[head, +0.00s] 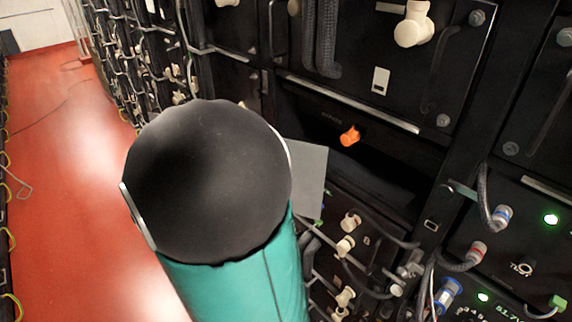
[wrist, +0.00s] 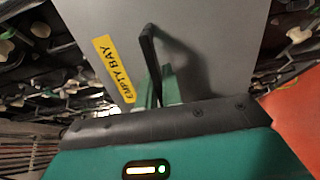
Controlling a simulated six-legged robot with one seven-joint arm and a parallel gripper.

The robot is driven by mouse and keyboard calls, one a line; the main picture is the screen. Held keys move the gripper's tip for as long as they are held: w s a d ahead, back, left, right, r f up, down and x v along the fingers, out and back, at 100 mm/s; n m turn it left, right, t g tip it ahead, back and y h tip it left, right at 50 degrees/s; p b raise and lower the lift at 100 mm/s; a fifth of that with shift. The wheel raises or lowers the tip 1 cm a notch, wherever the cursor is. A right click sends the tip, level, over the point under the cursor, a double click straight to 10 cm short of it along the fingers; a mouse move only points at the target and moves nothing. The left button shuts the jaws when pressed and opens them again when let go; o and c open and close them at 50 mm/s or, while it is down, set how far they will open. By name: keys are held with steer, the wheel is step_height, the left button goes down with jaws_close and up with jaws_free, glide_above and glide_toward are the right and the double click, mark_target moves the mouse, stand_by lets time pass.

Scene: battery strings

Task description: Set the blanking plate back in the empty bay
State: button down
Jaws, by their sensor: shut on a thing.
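The blanking plate (wrist: 205,60) is a flat grey panel with a yellow "EMPTY BAY" label and a black handle. It fills the upper middle of the wrist view. My gripper (wrist: 156,82), with green fingers, is shut on the black handle. In the head view, only part of the plate (head: 309,178) shows, to the right of my dark round arm joint, and my gripper is hidden. The empty bay (head: 385,172) appears to be the dark recess right of the plate, with an orange knob (head: 350,136) inside its upper part. The plate is outside the bay; the gap between them is unclear.
Black battery units (head: 450,60) with pale connectors surround the recess above, below and right. Cables (head: 365,265) and connectors crowd the unit below, close to the plate.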

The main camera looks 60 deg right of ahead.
steer(key=s+d+m+g, duration=0.1)
steer(key=s+m+g, duration=0.1)
steer(key=s, duration=0.3)
steer(key=s+d+r+m+g+y, duration=0.1)
steer(key=s+d+m+g, duration=0.1)
steer(key=s, duration=0.3)
steer(key=s+d+r+m+g, duration=0.1)
steer(key=s+d+g, duration=0.1)
steer(key=s+g, duration=0.2)
steer(key=shift+s+r+m+y, duration=0.15)
steer(key=shift+s+m, duration=0.05)
steer(key=shift+s, duration=0.25)
steer(key=shift+s+r+m+y, duration=0.1)
steer(key=shift+s+m+y, duration=0.1)
steer(key=shift+s, duration=0.25)
steer(key=shift+w, duration=0.1)
steer(key=shift+r+x, duration=0.25)
steer(key=shift+x, duration=2.4)
steer(key=shift+r+x, duration=0.25)
steer(key=shift+x, duration=2.4)
steer(key=shift+r+x, duration=0.2)
steer(key=shift+x, duration=2.4)
steer(key=shift+d+f, duration=0.1)
steer(key=shift+f, duration=0.7)
